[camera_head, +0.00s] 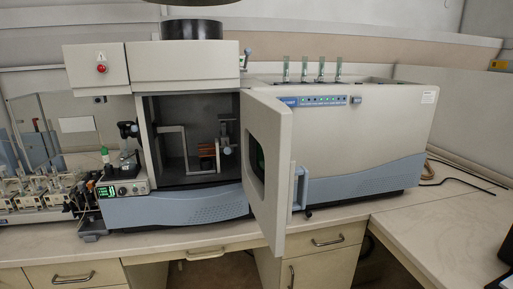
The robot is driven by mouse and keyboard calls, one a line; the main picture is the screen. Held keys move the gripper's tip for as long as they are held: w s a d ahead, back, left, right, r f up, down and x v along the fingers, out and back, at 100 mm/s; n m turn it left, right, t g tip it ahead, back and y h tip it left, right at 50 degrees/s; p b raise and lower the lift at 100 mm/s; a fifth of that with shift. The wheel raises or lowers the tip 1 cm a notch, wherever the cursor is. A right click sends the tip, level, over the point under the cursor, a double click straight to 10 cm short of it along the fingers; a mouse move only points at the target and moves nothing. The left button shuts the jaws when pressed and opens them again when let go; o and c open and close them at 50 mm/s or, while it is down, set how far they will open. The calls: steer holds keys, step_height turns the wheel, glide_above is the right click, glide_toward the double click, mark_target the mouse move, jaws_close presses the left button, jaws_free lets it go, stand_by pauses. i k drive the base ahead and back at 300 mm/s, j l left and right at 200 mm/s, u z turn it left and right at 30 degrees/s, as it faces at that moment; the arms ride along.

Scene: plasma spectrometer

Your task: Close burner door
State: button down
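The burner door (272,208) is a light grey panel with a dark window. It stands open, swung out toward me from the right side of the burner compartment (172,109), and its free edge overhangs the front of the bench. The open compartment shows copper-coloured coils and metal fittings inside. The spectrometer (365,125) is a grey and blue bench machine. My gripper is not in this view, so its state is hidden from me.
Small pump gear and bottles (45,190) crowd the left. A black cable (465,172) lies at the far right. Drawers (325,240) sit below the bench, under the door.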

mark_target(268, 170)
steer(key=i+j, duration=0.15)
steer(key=j, duration=0.25)
steer(key=i+j, duration=0.1)
steer(key=j, duration=0.25)
steer(key=i+j, duration=0.15)
steer(key=j, duration=0.25)
steer(key=i+j+z, duration=0.1)
steer(key=j, duration=0.25)
